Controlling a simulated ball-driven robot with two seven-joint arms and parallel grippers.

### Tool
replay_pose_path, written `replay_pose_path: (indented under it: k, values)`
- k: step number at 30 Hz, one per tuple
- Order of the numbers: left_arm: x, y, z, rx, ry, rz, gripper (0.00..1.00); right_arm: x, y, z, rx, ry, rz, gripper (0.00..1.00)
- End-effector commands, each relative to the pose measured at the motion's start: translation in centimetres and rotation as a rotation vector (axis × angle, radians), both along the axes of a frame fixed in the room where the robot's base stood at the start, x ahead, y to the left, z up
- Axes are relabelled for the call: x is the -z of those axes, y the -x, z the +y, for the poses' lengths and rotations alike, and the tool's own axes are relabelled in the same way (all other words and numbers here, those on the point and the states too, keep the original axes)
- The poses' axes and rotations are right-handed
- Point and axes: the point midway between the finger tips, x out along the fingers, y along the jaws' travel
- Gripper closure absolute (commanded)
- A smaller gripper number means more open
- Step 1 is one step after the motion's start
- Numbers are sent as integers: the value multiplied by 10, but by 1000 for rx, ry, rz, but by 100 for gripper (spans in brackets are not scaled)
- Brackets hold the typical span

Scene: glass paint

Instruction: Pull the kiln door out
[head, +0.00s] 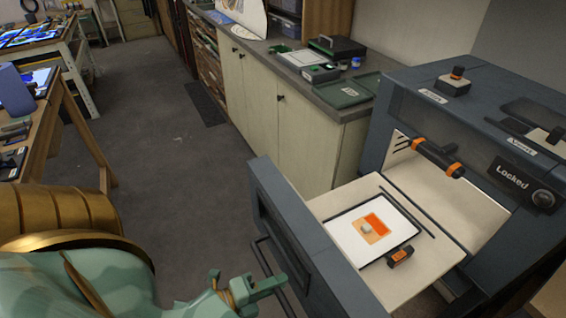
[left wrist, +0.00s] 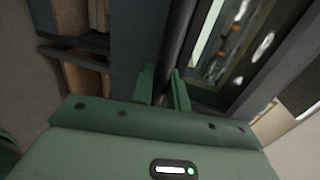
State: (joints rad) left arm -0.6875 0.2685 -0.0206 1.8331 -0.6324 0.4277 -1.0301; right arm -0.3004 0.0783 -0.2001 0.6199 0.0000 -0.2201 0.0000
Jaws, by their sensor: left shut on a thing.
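The blue-grey kiln (head: 400,110) stands at the right in the head view. Its door (head: 280,210) is a front panel standing well out from the body, with a pale slab (head: 345,195) behind it. A dark bar handle (head: 262,252) runs along the door's outer face. My left gripper (head: 262,286) is at this handle. In the left wrist view its two green fingers (left wrist: 163,90) stand on either side of the dark handle bar (left wrist: 172,50), shut on it. My right gripper does not show.
On the slab lie a white sheet with an orange and tan piece (head: 376,222) and a small black-orange block (head: 400,256). A cream cabinet (head: 300,130) stands behind the door. Worktables (head: 70,100) stand at the left. The grey floor (head: 170,140) between is clear.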

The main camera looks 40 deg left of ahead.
Motion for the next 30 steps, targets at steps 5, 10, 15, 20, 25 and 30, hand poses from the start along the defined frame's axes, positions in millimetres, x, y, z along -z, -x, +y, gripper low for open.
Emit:
replay_pose_path:
  k: [5, 10, 15, 20, 25, 30]
  values:
    - [2, 3, 1, -1, -2, 5, 100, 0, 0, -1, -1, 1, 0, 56]
    - [2, 3, 1, -1, -2, 5, 100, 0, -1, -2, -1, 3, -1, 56]
    - [1, 2, 1, 0, -1, 4, 66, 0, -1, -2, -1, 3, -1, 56]
    - [1, 2, 1, 0, -1, 2, 66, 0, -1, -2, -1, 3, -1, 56]
    - [0, 2, 1, 0, 0, 1, 66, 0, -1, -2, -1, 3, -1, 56]
    - [0, 5, 2, -1, -1, 2, 66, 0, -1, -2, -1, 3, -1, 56]
